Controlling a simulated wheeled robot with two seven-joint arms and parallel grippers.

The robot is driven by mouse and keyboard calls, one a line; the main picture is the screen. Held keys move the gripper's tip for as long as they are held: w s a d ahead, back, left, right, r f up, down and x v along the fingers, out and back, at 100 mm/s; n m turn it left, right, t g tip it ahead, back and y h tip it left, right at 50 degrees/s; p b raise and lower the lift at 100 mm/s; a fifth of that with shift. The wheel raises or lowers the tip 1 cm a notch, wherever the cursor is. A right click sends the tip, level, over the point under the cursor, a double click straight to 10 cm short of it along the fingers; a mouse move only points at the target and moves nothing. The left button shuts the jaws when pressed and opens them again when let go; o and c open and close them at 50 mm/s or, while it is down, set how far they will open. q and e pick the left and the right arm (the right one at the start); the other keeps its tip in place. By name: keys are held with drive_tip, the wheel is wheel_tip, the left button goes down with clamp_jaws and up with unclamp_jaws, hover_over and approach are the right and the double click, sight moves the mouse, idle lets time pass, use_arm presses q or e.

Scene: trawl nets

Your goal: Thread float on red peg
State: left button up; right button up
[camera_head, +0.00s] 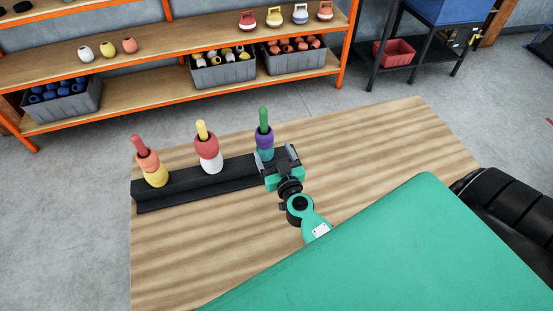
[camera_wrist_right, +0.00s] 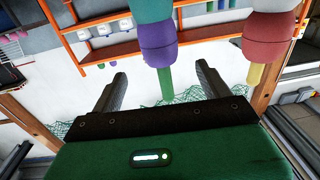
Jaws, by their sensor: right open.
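A black rack (camera_head: 215,180) on the table holds three upright pegs. The red peg (camera_head: 137,143) at left carries an orange float (camera_head: 147,161) above a yellow float (camera_head: 156,177). The yellow peg (camera_head: 201,129) carries a red float (camera_head: 206,147) above a white float (camera_head: 210,164). The green peg (camera_head: 263,117) carries a purple float (camera_head: 264,137) above a teal float (camera_head: 266,154). My right gripper (camera_head: 277,156) is open at the green peg's stack, partly covering the teal float. In the wrist view, its fingers (camera_wrist_right: 160,85) show on either side of the green peg (camera_wrist_right: 165,82). My left gripper is out of view.
The wooden table (camera_head: 380,135) is clear behind and right of the rack. An orange-framed shelf (camera_head: 170,75) behind holds grey bins (camera_head: 225,75) of floats and several loose floats. A dark stand with a red bin (camera_head: 395,52) stands at the back right.

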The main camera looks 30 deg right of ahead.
drive_tip(key=w, duration=0.3)
drive_tip(key=w+d, duration=0.1)
drive_tip(key=w, duration=0.3)
drive_tip(key=w+d, duration=0.1)
drive_tip(key=w, duration=0.2)
drive_tip(key=shift+w, duration=0.35)
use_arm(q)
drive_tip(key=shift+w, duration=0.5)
